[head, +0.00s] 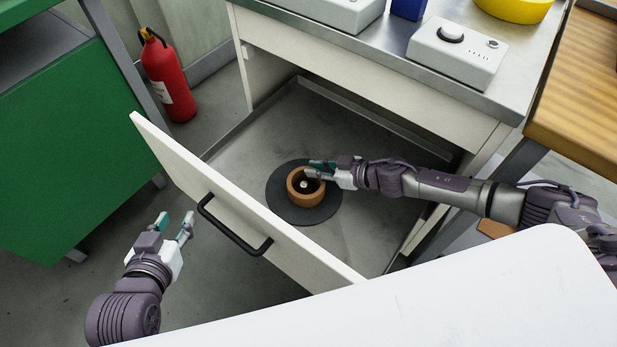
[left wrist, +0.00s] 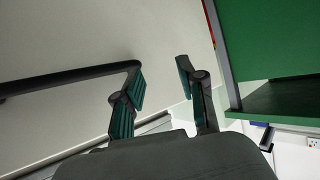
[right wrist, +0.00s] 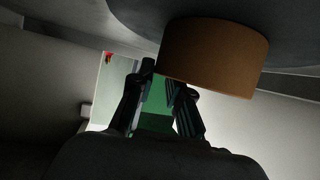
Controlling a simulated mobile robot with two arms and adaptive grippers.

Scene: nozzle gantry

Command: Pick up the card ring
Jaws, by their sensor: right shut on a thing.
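The card ring (head: 304,199) is a short brown cylinder with an open top, on a dark round mat (head: 278,203) in the open drawer. It also shows large in the right wrist view (right wrist: 213,58). My right gripper (head: 316,170) reaches in from the right and is shut on the far right part of the ring's wall; the fingers hide part of the rim. I cannot tell whether the ring is clear of the mat. A small pale thing (head: 304,184) shows inside the ring. My left gripper (head: 175,221) is open and empty outside the drawer front.
The white drawer front (head: 180,177) with a black handle (head: 232,230) stands between my left gripper and the ring. The counter (head: 390,70) overhangs the drawer's back. A red fire extinguisher (head: 170,80) and a green cabinet (head: 70,150) stand at left.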

